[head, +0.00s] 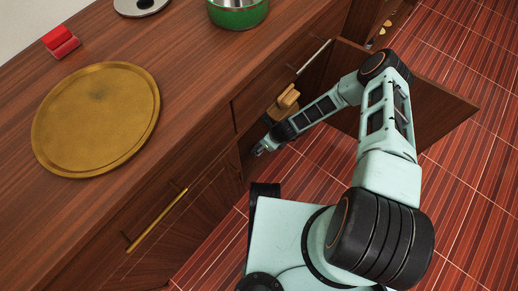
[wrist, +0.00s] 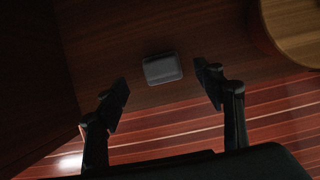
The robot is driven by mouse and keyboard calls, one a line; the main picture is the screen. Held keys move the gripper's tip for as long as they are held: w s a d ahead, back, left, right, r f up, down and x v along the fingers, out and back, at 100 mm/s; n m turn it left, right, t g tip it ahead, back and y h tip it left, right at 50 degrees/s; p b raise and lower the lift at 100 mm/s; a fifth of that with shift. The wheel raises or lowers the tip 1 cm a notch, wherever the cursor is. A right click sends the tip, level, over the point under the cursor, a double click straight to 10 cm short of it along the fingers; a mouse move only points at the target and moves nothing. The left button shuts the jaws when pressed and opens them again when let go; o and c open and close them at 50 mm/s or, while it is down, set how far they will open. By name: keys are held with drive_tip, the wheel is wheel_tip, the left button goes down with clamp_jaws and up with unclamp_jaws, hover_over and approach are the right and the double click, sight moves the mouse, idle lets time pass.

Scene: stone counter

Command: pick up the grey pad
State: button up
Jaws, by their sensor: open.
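The grey pad (wrist: 162,68) is a small, dark grey block on a dark wooden surface in the wrist view. It lies just beyond the gap between my fingertips, and no finger touches it. My gripper (wrist: 164,86) is open and empty, with one finger on each side of the gap. In the head view my gripper (head: 262,149) is low at the front of the cabinet, by its opening. The pad cannot be made out in the head view.
A round wooden item (wrist: 295,30) is at the wrist view's upper right. An open cabinet door (head: 440,105) stands right of my arm. The counter holds a brass tray (head: 95,120), a red object (head: 61,42) and a green pot (head: 238,15). Red tiled floor lies below.

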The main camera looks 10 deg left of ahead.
drive_tip(key=b+x, duration=0.3)
drive_tip(key=x, duration=0.3)
drive_tip(key=shift+r, duration=0.1)
drive_tip(key=shift+c, duration=0.5)
drive_tip(key=c, duration=1.1)
drive_tip(key=shift+o, duration=0.2)
drive_tip(key=shift+r, duration=0.15)
